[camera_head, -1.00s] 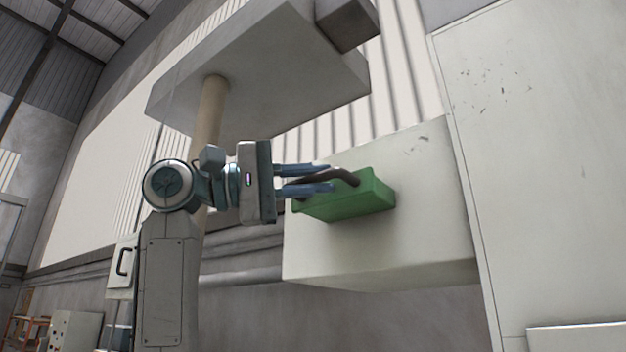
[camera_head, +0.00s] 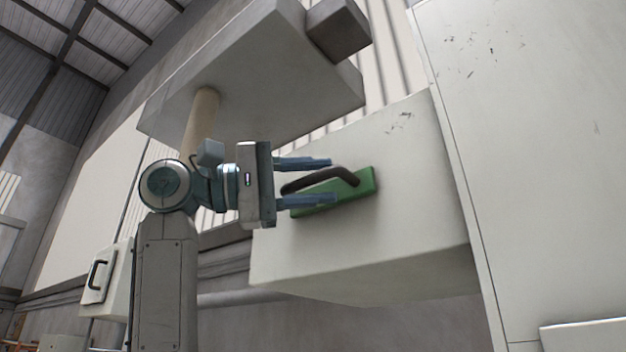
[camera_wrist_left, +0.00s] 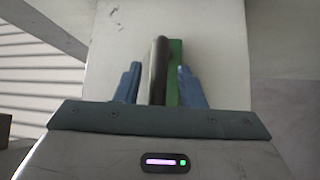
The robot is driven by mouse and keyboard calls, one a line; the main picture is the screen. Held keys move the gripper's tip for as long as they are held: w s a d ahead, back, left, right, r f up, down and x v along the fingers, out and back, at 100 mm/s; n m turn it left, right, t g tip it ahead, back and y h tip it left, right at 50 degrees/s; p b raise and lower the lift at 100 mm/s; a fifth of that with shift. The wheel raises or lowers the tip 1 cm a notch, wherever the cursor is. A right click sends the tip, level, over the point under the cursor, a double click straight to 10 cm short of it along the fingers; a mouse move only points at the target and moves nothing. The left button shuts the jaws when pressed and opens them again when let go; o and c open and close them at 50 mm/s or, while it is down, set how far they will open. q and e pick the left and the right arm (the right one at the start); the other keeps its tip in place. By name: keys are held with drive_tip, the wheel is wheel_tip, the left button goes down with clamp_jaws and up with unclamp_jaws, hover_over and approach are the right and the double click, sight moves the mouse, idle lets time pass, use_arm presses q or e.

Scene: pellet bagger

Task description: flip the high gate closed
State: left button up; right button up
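A green plate (camera_head: 366,185) with a dark bent handle (camera_head: 345,174) sits on the face of a pale box (camera_head: 400,235); I take it for the high gate. My left gripper (camera_head: 332,181) reaches in from the left with its two blue fingers, one above and one below the handle. The left wrist view shows the handle (camera_wrist_left: 158,70) between the fingers (camera_wrist_left: 158,86), with gaps at both sides, so the gripper looks open. The green plate (camera_wrist_left: 175,68) stands behind the handle there. Part of the plate is hidden by the lower finger. My right gripper is not in view.
A large grey hopper-like body (camera_head: 250,75) hangs above my left arm, with a tan post (camera_head: 202,115) below it. A tall pale cabinet (camera_head: 540,150) stands at the right. A small handled box (camera_head: 105,280) is at lower left.

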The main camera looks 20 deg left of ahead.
use_arm(q)
drive_tip(key=shift+s+a+f+b, duration=0.2)
drive_tip(key=shift+a+f+b, duration=0.05)
drive_tip(key=shift+a+b, duration=0.3)
drive_tip(key=b+v, duration=0.4)
drive_tip(key=v, duration=0.5)
drive_tip(key=shift+a, duration=0.3)
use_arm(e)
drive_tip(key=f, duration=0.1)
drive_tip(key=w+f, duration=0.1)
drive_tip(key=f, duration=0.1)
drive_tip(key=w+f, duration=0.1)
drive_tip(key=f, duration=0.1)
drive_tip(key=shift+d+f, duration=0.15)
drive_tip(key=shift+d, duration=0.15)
use_arm(q)
drive_tip(key=shift+s+r, duration=0.15)
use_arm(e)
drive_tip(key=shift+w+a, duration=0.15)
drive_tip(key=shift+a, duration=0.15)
